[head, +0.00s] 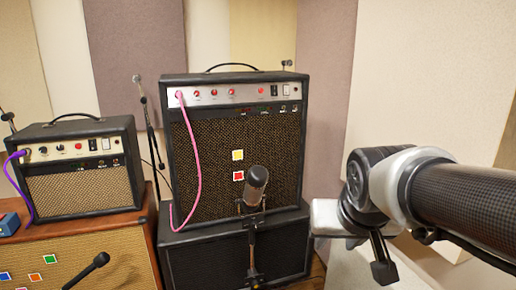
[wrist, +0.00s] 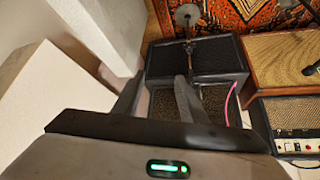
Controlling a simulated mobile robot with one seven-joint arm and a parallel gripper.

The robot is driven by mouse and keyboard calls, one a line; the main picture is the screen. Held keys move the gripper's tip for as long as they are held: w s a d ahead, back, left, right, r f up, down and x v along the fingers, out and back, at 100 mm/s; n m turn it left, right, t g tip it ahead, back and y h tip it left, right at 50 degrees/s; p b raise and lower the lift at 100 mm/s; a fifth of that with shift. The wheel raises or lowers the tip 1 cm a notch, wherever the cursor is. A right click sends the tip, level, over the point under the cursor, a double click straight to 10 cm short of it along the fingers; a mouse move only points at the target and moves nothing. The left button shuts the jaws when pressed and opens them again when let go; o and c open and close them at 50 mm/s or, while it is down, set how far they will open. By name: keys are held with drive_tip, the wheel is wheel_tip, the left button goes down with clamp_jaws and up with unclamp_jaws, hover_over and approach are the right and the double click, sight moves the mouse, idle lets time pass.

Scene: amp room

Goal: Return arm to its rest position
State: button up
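My arm comes in from the right side of the head view, with its dark and white wrist part (head: 385,190) to the right of the tall amp stack. In the wrist view, my gripper (wrist: 160,88) shows two grey fingers set apart with nothing between them, so it is open and empty. The fingers point toward the amp stack and floor beyond, and they appear clear of contact. The head view does not show the fingers clearly.
A black amp (head: 238,130) with a pink cable (head: 191,150) stands on a black cabinet (head: 190,262). A microphone (head: 256,185) on a stand is in front. A smaller amp (head: 80,190) sits left on a wooden cabinet (head: 100,262). Pale wall panels (head: 425,80) rise behind my arm.

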drive_tip(key=s+f+g, duration=0.1)
drive_tip(key=s, duration=1)
wheel_tip(320, 180, up, 28)
drive_tip(key=p, duration=2.8)
drive_tip(key=shift+a+f+n, duration=0.15)
drive_tip(key=shift+a+n, duration=0.25)
drive_tip(key=shift+a, duration=0.05)
